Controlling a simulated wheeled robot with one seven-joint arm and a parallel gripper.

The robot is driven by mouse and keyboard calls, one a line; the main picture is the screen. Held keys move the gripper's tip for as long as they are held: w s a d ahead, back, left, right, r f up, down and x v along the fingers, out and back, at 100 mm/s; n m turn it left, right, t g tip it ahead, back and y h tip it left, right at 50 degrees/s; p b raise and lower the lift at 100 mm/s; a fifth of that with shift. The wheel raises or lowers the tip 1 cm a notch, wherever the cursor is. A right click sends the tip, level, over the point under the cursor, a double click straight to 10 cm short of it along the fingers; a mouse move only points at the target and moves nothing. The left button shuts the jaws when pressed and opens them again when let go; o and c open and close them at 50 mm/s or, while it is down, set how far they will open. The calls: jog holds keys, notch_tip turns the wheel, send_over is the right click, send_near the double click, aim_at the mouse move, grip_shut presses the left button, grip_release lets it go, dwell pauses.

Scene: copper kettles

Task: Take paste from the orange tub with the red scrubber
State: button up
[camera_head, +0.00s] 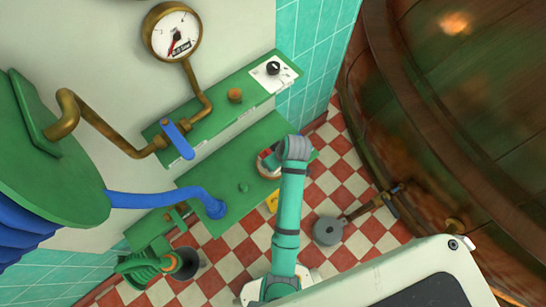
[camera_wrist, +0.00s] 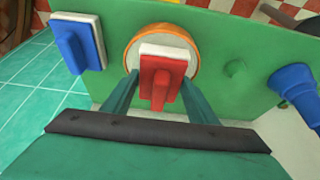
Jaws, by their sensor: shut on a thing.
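In the wrist view, my gripper (camera_wrist: 158,88) is shut on the red handle of the red scrubber (camera_wrist: 160,72), which has a pale, flat pad at its far end. The orange tub (camera_wrist: 163,28) is right behind the scrubber, with an orange rim and pale contents. The pad overlaps the tub's opening in the picture; I cannot tell whether it touches the paste.
A blue scrubber (camera_wrist: 77,45) with a white pad lies left of the tub on the green shelf (camera_wrist: 235,40). A blue hose fitting (camera_wrist: 295,85) and a small green knob (camera_wrist: 235,68) are to the right. A copper kettle (camera_head: 460,90) stands at the right over the checkered floor.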

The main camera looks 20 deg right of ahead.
jog(key=shift+f, duration=0.6)
dwell(1.3)
jog(key=shift+r, duration=0.1)
jog(key=shift+r, duration=3.5)
